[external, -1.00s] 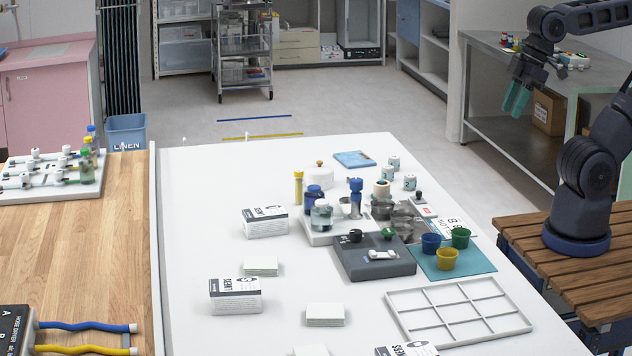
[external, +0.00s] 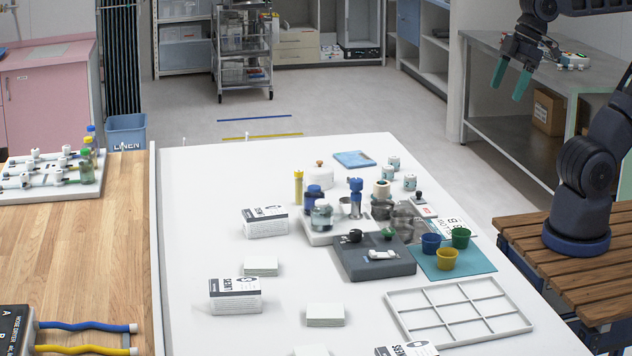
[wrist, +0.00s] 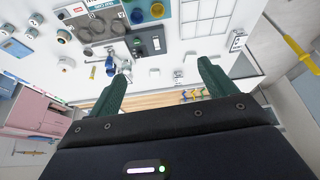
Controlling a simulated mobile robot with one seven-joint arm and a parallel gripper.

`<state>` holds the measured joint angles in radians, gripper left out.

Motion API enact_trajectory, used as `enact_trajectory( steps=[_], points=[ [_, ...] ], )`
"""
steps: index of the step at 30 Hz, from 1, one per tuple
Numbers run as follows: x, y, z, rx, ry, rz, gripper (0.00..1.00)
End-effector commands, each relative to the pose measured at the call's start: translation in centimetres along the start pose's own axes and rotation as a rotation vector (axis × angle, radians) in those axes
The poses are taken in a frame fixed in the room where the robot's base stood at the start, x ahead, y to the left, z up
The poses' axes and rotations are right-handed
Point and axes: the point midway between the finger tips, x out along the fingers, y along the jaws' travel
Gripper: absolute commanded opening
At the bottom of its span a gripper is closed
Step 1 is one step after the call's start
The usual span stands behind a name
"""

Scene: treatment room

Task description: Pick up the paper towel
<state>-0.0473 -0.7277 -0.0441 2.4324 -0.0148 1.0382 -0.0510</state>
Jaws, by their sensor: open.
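I cannot tell for sure which thing is the paper towel. Flat white stacks that look like folded paper lie on the white table (external: 200,200): one left of centre (external: 260,266), one nearer the front (external: 325,315), and one cut off at the bottom edge (external: 311,351). My gripper (external: 508,90) is open and empty, high at the upper right, well away from the stacks. Its teal fingers also show spread in the wrist view (wrist: 162,72), with nothing held between them.
White boxes with dark print (external: 265,222) (external: 235,296) stand near the stacks. Jars and bottles crowd the table's middle, with a grey device (external: 375,258), coloured cups (external: 446,259) on a teal mat, and a white divided tray (external: 458,340). The table's left strip is clear.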

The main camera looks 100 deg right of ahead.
Motion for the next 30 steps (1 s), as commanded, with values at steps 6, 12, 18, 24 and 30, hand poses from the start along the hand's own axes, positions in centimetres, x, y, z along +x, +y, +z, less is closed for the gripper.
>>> enact_trajectory(
  steps=[6, 12, 18, 24, 30],
  points=[
    [1.8, 1.0, -2.1, -0.101, -0.004, -0.03, 0.84],
    [4.9, 2.1, -5.0, -0.25, -0.013, -0.058, 0.84],
    [8.9, 2.8, -8.2, -0.428, -0.023, -0.07, 0.84],
    [13.2, 3.0, -10.9, -0.611, -0.037, -0.061, 0.84],
    [17.4, 2.8, -13.3, -0.807, -0.053, -0.033, 0.84]
  ],
)
